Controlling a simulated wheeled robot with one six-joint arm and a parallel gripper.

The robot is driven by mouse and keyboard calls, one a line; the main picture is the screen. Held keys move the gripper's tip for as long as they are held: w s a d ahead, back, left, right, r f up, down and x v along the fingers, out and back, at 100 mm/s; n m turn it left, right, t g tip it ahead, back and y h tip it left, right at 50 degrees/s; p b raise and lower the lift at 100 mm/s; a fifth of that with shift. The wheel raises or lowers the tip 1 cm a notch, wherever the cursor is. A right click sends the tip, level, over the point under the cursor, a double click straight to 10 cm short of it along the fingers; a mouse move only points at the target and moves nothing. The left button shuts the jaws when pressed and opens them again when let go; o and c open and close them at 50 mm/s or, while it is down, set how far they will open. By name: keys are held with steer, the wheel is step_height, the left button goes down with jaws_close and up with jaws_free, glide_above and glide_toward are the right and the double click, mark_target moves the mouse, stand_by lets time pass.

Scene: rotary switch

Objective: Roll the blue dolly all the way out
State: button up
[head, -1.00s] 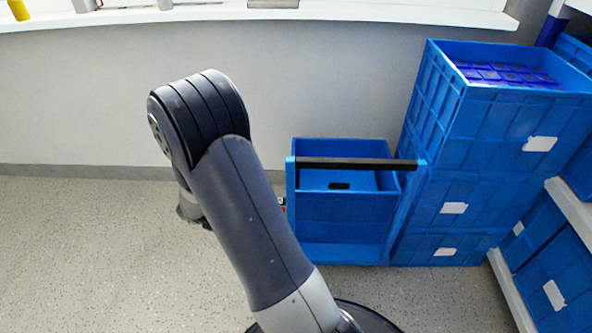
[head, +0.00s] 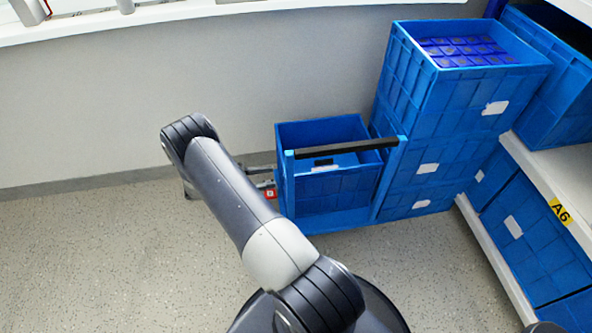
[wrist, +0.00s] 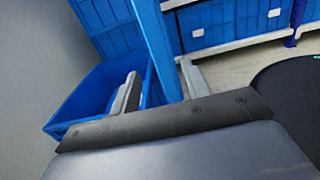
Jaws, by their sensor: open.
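The blue dolly (head: 350,217) stands on the floor against the stacked blue crates, with a black handle bar (head: 345,149) across its top and a blue crate (head: 335,185) on it. My gripper (head: 268,182) is left of the dolly, close to its left upright, pointing right; my arm partly hides it. In the wrist view my gripper's two pale fingers (wrist: 160,68) are spread apart, and a blue upright (wrist: 155,45) shows between them. The crate (wrist: 75,112) lies on the left there. I cannot tell whether the fingers touch the upright.
Stacked blue crates (head: 440,115) stand right behind the dolly. A white shelf with more blue crates (head: 525,245) runs along the right. The grey wall (head: 150,100) is behind. Speckled floor (head: 100,250) is free to the left and in front.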

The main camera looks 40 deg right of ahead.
steer(key=x, duration=0.9)
steer(key=shift+s+d, duration=0.3)
steer(key=shift+c, duration=0.6)
jaws_close()
